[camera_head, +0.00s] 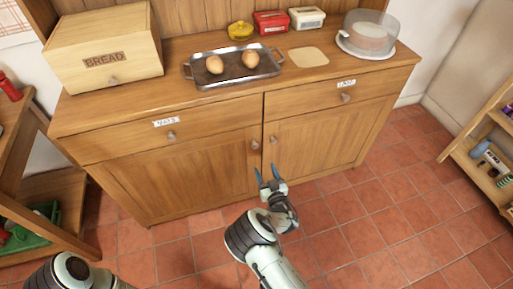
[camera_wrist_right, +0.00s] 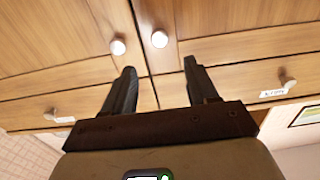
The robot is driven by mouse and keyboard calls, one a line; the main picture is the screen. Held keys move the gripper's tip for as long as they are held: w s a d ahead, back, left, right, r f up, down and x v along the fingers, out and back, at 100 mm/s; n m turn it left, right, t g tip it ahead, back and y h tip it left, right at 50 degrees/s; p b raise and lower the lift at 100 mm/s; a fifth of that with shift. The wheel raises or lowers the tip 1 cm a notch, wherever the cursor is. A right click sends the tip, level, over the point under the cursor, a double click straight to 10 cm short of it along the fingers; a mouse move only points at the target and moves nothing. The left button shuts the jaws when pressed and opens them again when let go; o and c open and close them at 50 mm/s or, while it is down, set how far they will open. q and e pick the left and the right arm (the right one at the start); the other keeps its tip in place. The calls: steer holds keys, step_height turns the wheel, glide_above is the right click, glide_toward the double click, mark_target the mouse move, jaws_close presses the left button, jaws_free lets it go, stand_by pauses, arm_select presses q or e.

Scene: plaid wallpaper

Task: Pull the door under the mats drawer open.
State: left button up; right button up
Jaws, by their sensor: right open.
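The wooden door (camera_head: 185,180) under the drawer labelled MATS (camera_head: 125,138) is closed, with a round knob (camera_head: 255,145) near its right edge. My right gripper (camera_head: 267,172) is open and empty, in front of the cabinet just below this knob in the head view. In the right wrist view, which looks upside down, the open fingers (camera_wrist_right: 158,80) point toward the doors. The mats door's knob (camera_wrist_right: 159,38) shows beyond them, apart from them and roughly in line with the gap. Part of my left arm shows at the bottom left; its gripper is not in view.
The neighbouring right door (camera_head: 320,145) is closed, with its knob (camera_head: 273,139) close beside. A shelf (camera_head: 480,145) stands at the right. The tiled floor ahead is clear.

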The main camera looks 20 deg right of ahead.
mark_target(256, 147)
steer(key=w+b, duration=0.1)
steer(key=w, duration=0.2)
steer(key=w+b, duration=0.1)
steer(key=w, duration=0.3)
steer(key=shift+w+a+f, duration=0.1)
steer(key=shift+a+f, duration=0.05)
steer(key=shift+f, duration=0.05)
steer(key=w+b, duration=0.1)
steer(key=w, duration=0.2)
steer(key=shift+w, duration=0.3)
steer(key=shift+w+r+b, duration=0.1)
steer(key=shift+w+b, duration=0.3)
steer(key=shift+w, duration=0.1)
arm_select(q)
step_height(256, 147, down, 6)
steer(key=s+a, duration=0.1)
steer(key=a, duration=0.1)
steer(key=shift+g, duration=0.3)
steer(key=shift+a, duration=0.1)
arm_select(e)
jaws_close()
arm_select(q)
steer(key=shift+r, duration=0.15)
arm_select(e)
steer(key=shift+s, duration=0.15)
